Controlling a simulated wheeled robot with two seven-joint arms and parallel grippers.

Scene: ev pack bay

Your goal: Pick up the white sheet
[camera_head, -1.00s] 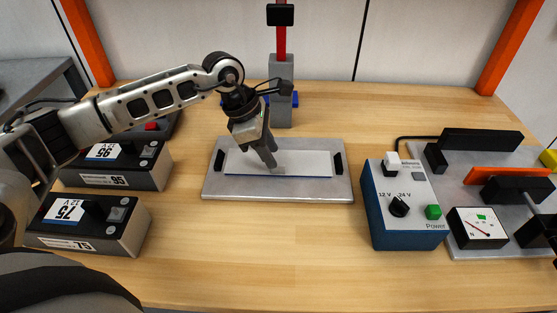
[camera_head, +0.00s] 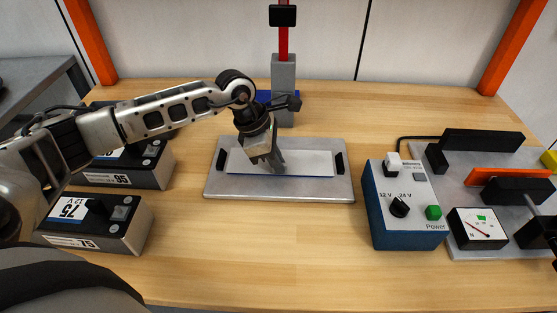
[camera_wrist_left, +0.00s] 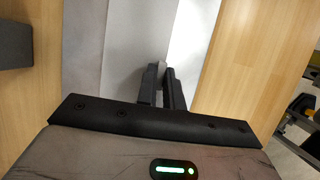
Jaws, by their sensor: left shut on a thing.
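The white sheet (camera_head: 312,163) lies flat, or nearly so, on a grey metal plate (camera_head: 325,193) with black end grips, in the middle of the bench. A thin blue edge shows along its front. My left gripper (camera_head: 279,169) points down at the middle of the sheet and is shut on it. The gripper hides part of the sheet. In the left wrist view the fingers (camera_wrist_left: 163,84) are close together over the pale sheet (camera_wrist_left: 135,35). I cannot tell whether the sheet is clear of the plate.
A grey post with a red rod (camera_head: 284,75) stands behind the plate. Battery boxes (camera_head: 120,243) stand at left. A blue power box (camera_head: 405,232) and a board with a meter (camera_head: 479,227) are at right. The front middle of the bench (camera_head: 270,250) is clear.

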